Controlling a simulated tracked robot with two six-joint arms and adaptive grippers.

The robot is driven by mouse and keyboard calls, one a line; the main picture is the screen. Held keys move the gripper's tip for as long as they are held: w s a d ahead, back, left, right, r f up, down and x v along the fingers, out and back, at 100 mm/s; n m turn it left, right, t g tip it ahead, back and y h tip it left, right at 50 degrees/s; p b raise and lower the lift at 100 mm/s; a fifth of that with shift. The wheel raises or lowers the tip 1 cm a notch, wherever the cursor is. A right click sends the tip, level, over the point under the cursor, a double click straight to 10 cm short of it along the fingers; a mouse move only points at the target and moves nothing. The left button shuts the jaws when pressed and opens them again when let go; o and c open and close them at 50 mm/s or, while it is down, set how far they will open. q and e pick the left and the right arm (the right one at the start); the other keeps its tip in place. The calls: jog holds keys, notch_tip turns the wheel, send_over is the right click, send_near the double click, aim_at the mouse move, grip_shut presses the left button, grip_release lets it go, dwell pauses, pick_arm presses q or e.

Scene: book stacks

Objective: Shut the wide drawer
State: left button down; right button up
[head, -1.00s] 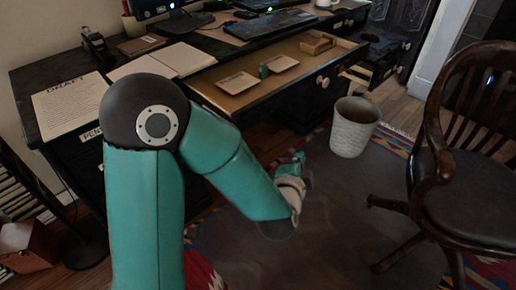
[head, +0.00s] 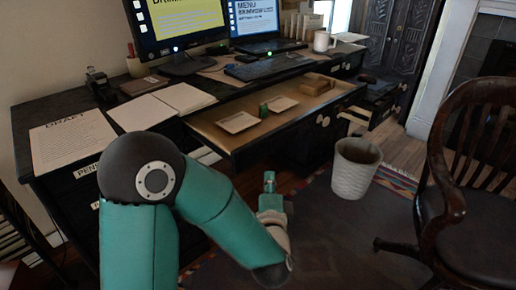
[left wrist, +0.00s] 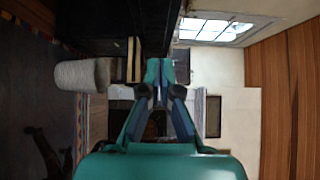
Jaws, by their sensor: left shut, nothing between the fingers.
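The wide drawer (head: 298,130) of the dark desk stands pulled out in the head view. Its front carries pale round knobs. Inside lie two pale cards (head: 237,122), a small green object (head: 263,110) and a wooden tray (head: 302,84). My left gripper (head: 269,180) is in front of and below the drawer front in the head view, apart from it as far as I can tell. In the left wrist view its fingers (left wrist: 160,70) are together with nothing between them. My right gripper is in neither view.
A pale waste basket (head: 355,168) stands on the floor right of the drawer. A wooden chair (head: 455,200) is at the right. Monitors, a keyboard (head: 268,66) and papers (head: 70,140) are on the desk.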

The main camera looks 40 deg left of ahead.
aim_at(258, 151)
pick_arm(q)
jog(key=shift+w+a+f+p, duration=0.1)
jog(key=shift+w+a+p, duration=0.55)
jog(key=shift+a, duration=0.7)
jog(key=shift+w+a+p, duration=0.4)
jog(key=shift+w+a, duration=0.55)
jog(key=shift+a, duration=0.35)
jog(key=shift+w+a+f+p, duration=0.1)
jog(key=shift+w+a+p, duration=0.55)
jog(key=shift+a, duration=0.7)
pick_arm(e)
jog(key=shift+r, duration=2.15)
pick_arm(q)
jog(key=shift+w+a+r, duration=0.1)
jog(key=shift+w, duration=0.05)
jog(key=shift+w, duration=0.1)
